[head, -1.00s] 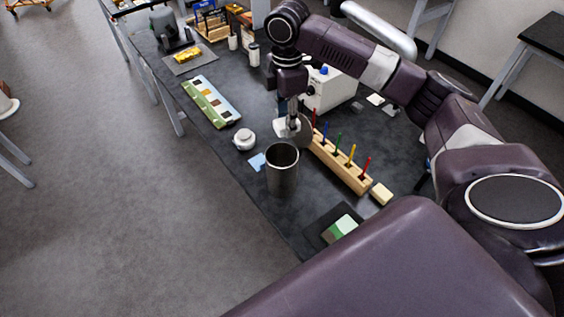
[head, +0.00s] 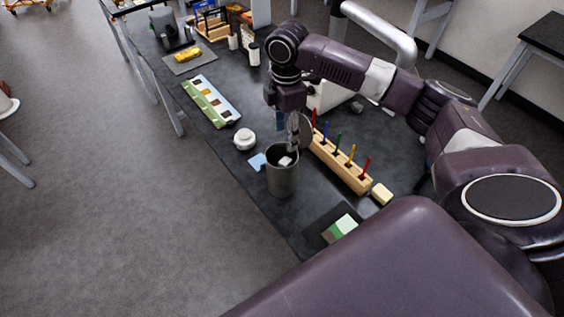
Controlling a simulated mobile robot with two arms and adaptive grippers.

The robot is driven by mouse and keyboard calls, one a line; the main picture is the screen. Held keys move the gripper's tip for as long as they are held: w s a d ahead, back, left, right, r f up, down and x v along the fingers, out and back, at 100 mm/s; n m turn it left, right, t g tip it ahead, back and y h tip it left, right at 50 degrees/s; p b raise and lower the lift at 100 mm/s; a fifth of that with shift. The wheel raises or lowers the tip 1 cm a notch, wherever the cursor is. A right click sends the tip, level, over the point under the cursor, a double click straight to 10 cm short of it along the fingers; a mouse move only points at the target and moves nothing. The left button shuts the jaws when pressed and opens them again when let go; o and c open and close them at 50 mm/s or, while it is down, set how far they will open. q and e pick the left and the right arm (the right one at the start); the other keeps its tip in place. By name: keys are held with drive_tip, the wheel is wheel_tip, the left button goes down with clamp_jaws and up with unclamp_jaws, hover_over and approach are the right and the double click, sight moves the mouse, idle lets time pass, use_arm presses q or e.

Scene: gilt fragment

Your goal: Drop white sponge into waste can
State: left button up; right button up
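The waste can (head: 282,183) is a dark grey metal cylinder standing upright on the black table. The white sponge (head: 285,161) shows as a small white block within the can's mouth; how deep it sits cannot be told. My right gripper (head: 297,147) points down just above the can's back right rim. Its fingers look spread, with the sponge below and left of the tips, apart from them as far as I can see. My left gripper is out of view.
A wooden rack (head: 342,164) with coloured pegs stands right of the can, with a cream block (head: 381,194) at its end. A white jar (head: 244,139) and blue sheet (head: 257,161) lie left. A paint-swatch board (head: 211,101) is farther back.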

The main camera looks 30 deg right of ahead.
wheel_tip(320, 180, up, 12)
idle(0.6)
idle(0.5)
